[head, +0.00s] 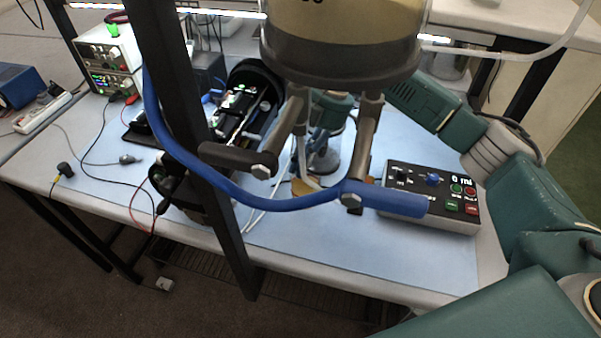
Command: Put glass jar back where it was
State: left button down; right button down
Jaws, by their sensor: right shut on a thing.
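A clear glass jar (325,158) with a greyish lower part shows in the middle of the head view, partly hidden behind the brown metal legs under the cylinder. My right arm comes in from the right and reaches behind these legs. My right gripper (322,126) is at the upper part of the jar and is shut on it. Its fingertips are mostly hidden by the legs. I cannot tell whether the jar touches the table. My left gripper is not in view.
A large sealed cylinder (342,62) with a blue hose (285,204) hangs in front. A dark upright post (215,190) stands at left. On the blue-topped table (380,260), a control box (430,195) sits right and a black open case (243,100) left. The front right tabletop is clear.

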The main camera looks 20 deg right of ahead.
notch_tip(320, 180, down, 4)
jog(key=shift+r+p, duration=0.2)
jog(key=shift+p, duration=0.2)
jog(key=shift+f, duration=0.25)
jog(key=shift+f, duration=0.1)
jog(key=c, duration=1.9)
grip_release()
jog(key=b+v, duration=0.3)
jog(key=v, duration=0.9)
